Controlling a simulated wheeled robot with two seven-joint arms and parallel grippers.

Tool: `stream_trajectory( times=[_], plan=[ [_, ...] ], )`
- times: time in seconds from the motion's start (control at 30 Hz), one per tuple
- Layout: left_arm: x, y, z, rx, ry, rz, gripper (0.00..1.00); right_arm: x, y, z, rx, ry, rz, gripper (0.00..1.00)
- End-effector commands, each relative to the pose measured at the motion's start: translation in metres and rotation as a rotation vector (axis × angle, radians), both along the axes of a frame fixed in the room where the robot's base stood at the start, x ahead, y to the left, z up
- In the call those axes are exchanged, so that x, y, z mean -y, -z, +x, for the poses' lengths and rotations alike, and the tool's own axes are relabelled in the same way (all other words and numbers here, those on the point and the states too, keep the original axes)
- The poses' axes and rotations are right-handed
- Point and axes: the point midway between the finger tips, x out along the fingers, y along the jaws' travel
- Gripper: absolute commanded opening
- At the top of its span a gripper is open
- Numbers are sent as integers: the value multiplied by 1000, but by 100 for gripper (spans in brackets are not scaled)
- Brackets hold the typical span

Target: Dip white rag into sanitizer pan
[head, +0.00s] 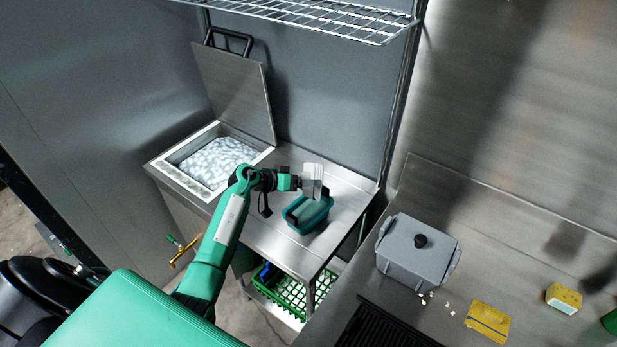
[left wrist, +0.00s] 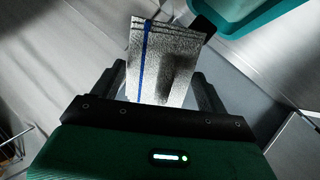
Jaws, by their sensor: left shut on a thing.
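The white rag (head: 312,176) hangs upright from my left gripper (head: 299,183), just above the back part of the teal sanitizer pan (head: 322,221). In the left wrist view the rag (left wrist: 155,65) looks pale with a blue stripe, between the fingers of my left gripper (left wrist: 162,90), which is shut on it. The pan's teal rim (left wrist: 232,22) shows at the upper right of that view, apart from the rag there. The pan stands on the steel counter and holds greenish liquid. My right gripper is not in view.
An ice bin (head: 172,160) with its lid (head: 235,95) raised stands left of the pan. A wire shelf (head: 320,18) hangs above. On the right counter are a grey lidded container (head: 415,258), a yellow cloth (head: 488,322) and a yellow sponge (head: 563,298). A green crate (head: 285,295) sits below.

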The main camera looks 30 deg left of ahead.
Motion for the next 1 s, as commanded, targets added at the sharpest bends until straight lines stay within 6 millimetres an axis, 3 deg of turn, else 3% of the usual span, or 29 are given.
stream_trajectory(
  times=[0.23,0.47,0.5,1.0],
  plan=[
    [0,-1,0,-1,2,1,55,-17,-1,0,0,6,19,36],
    [1,-3,-1,-4,4,0,55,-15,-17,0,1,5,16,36],
    [1,7,-1,-5,3,-1,55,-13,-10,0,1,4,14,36],
    [1,56,0,-4,4,0,55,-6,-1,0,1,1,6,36]
  ],
)
